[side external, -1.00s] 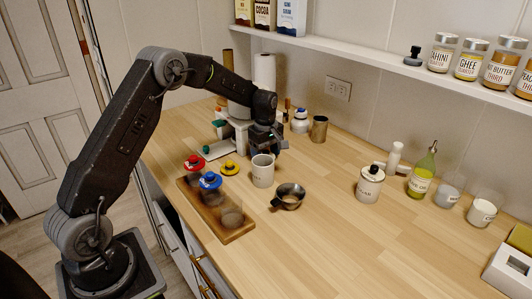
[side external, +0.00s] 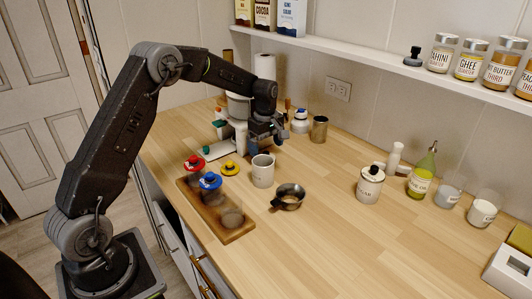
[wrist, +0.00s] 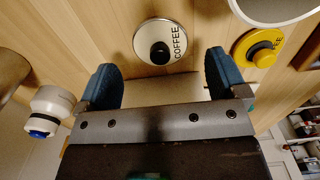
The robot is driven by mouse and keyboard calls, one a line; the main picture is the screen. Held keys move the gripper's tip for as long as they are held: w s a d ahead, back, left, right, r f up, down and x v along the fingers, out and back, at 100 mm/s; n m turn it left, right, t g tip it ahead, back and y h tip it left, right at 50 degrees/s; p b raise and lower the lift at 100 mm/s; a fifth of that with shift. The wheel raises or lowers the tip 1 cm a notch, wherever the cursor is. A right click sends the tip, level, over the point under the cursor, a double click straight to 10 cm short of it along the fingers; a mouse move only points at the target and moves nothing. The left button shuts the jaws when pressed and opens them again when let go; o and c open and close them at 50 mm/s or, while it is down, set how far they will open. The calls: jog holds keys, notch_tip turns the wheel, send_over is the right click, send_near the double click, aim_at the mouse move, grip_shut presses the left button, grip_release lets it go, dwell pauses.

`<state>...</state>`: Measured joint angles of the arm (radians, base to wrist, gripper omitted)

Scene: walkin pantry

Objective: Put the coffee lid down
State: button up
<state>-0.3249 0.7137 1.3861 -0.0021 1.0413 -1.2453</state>
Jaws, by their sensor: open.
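The coffee lid (wrist: 160,42) is a pale round disc with a black knob and the word COFFEE on it. In the wrist view it lies knob up over the wooden counter, just beyond my fingertips. My gripper (wrist: 160,76) is open, with its two blue fingers spread apart and nothing between them. The lid appears clear of both fingers. In the side view my gripper (side external: 266,143) hangs above the counter behind the white mug (side external: 262,171), and I cannot make out the lid there.
A yellow lid (wrist: 260,48) is right of the coffee lid. A dark metal cup (side external: 288,196) is right of the mug.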

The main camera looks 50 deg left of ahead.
aim_at(266, 152)
jog(key=s+d+r+m+t, duration=0.1)
jog(key=s+d+r+m, duration=0.15)
jog(key=r, duration=0.55)
jog(key=s+d+r+m, duration=0.2)
jog(key=s+d+r, duration=0.1)
jog(key=r, duration=0.5)
jog(key=s+d+m+t, duration=0.1)
jog(key=s+d+m, duration=0.2)
jog(key=s, duration=0.5)
jog(key=s+d+m+t, duration=0.2)
jog(key=s+d+m, duration=0.2)
jog(key=s+m, duration=0.2)
jog(key=s+d+m+t, duration=0.1)
jog(key=s+d+m, duration=0.3)
jog(key=s, duration=0.7)
jog(key=shift+d+t, duration=0.2)
jog(key=shift+t, duration=0.1)
